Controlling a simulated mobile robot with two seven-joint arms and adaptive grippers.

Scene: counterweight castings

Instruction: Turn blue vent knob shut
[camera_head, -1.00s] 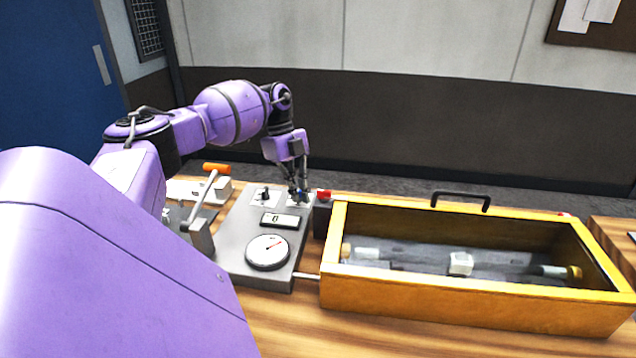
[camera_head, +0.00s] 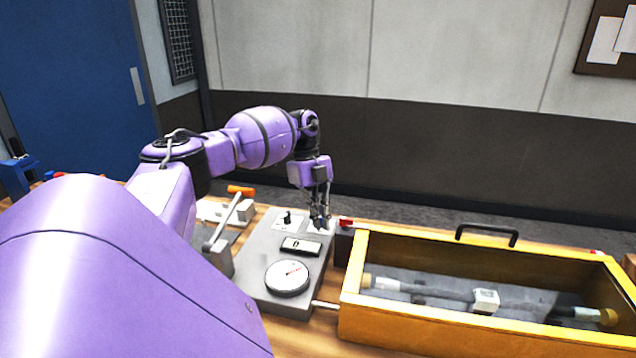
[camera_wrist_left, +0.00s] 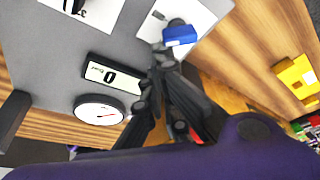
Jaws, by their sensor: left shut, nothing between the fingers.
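The blue vent knob (camera_wrist_left: 180,36) sits on a white plate (camera_wrist_left: 208,12) on the grey control panel, in the left wrist view. The grey panel (camera_head: 256,262) also carries a black knob (camera_head: 287,218), a display reading 0 (camera_head: 301,246) and a round gauge (camera_head: 288,278). My right gripper is not in view.
A yellow-framed box (camera_head: 400,328) with a black handle (camera_head: 487,232) stands right of the panel, holding a rod with a white block (camera_head: 486,300). A red button (camera_head: 346,222) sits between them. A lever with an orange grip (camera_head: 241,191) stands left of the panel.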

